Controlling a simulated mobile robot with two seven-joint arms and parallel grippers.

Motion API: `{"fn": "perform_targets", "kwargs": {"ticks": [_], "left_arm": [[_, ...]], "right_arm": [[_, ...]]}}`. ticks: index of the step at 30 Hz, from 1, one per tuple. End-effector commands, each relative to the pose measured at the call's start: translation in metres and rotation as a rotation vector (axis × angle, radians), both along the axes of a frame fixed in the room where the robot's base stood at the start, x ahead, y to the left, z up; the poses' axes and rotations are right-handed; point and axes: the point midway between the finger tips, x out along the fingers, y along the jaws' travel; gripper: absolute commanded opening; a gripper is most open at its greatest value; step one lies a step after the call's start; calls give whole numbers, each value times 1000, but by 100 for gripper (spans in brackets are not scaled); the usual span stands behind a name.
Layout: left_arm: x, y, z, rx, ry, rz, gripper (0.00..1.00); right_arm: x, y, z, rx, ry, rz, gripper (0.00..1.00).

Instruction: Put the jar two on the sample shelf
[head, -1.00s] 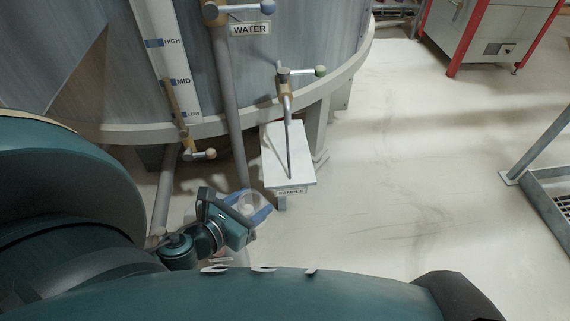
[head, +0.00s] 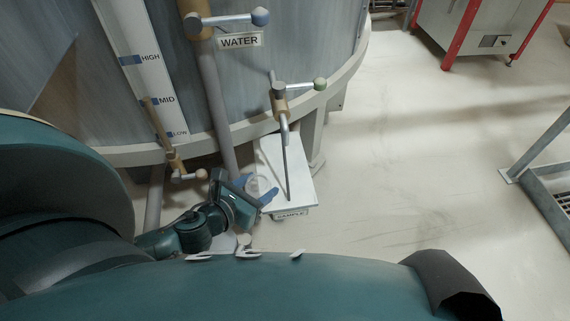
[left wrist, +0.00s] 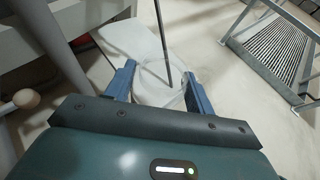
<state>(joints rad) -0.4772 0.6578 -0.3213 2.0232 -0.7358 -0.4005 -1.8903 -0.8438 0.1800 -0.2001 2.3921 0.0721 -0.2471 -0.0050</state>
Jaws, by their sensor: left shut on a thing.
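The sample shelf (head: 300,192) is a small white board labelled SAMPLE below the tap on the tank. My left gripper (head: 265,189) is shut on a clear round jar, jar two (head: 257,184), at the shelf's left edge. In the left wrist view the jar (left wrist: 158,88) sits between the two blue fingers (left wrist: 160,90), with the white shelf (left wrist: 133,38) just beyond it. Whether the jar touches the shelf cannot be told. Any number on the jar is not readable. My right gripper is not in view.
A thin grey rod (head: 285,160) hangs from the sample tap (head: 280,97) over the shelf. A water pipe (head: 215,100) and a low valve (head: 178,170) stand to the left. Open floor (head: 400,180) lies right; a metal grating (head: 562,185) is at the far right.

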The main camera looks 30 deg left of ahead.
Motion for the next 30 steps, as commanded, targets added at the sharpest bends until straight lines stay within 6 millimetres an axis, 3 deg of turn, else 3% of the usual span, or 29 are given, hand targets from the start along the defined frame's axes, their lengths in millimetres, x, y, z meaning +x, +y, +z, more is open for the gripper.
{"fn": "perform_targets", "kwargs": {"ticks": [9, 13, 18, 25, 30], "left_arm": [[77, -10, 1, -1, -5, 2, 27], [99, -14, 0, 0, -2, 1, 27], [109, -16, -2, 0, 1, 0, 27], [108, -16, -33, -3, 3, 2, 27], [109, -15, -35, 1, 0, 0, 27]], "right_arm": [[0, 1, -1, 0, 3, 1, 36], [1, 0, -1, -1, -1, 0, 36], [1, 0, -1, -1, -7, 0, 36], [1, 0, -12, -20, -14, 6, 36], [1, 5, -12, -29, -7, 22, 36]]}}
